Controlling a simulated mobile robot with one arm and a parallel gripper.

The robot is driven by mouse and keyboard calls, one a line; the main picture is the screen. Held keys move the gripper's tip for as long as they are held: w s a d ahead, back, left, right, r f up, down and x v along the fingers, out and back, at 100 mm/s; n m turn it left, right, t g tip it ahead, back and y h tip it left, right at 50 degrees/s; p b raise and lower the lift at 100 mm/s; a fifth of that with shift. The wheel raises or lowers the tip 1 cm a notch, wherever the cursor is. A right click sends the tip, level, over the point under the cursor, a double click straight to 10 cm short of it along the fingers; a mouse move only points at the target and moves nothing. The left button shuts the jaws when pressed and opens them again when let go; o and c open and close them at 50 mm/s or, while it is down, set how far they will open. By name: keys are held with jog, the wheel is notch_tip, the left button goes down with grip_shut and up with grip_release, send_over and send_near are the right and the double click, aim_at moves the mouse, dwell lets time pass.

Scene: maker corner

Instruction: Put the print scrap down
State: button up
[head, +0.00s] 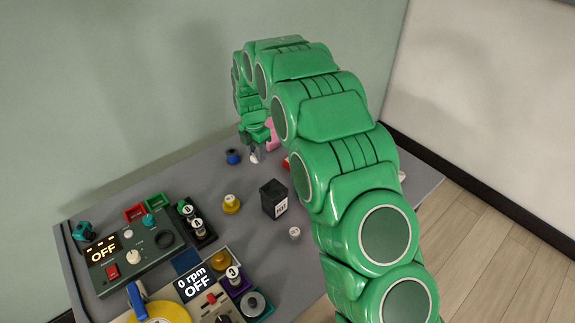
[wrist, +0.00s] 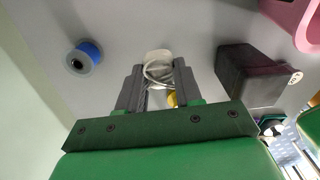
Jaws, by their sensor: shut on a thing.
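My gripper (head: 254,148) reaches down over the far part of the grey table (head: 325,292). In the wrist view my gripper (wrist: 158,88) is shut on a small whitish piece, the print scrap (wrist: 158,65), with a thin loop across it. The scrap sticks out past the fingertips. In the head view the scrap (head: 254,159) is a small pale spot just below the fingers. I cannot tell whether it touches the table.
A blue spool (head: 232,157) stands close to the left of my gripper. A yellow spool (head: 231,203), a black bin (head: 273,201) and a small white item (head: 294,233) are nearer. A pink object (head: 271,138) is just behind. Control units (head: 135,262) fill the left side.

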notch_tip(320, 180, up, 9)
jog(key=s+d+r+m, duration=0.1)
jog(key=s+d, duration=0.2)
jog(key=d, duration=0.6)
jog(key=s+d+m, duration=0.1)
jog(key=s+d, duration=0.2)
jog(key=d, duration=0.7)
jog(key=s+d+f, duration=0.1)
jog(key=s+d, duration=0.9)
jog(key=s, duration=0.4)
jog(key=w+f, duration=1.2)
jog(key=f, duration=0.1)
jog(key=shift+w+a, duration=0.25)
jog(key=shift+w+f, duration=0.85)
jog(key=shift+f, duration=1.65)
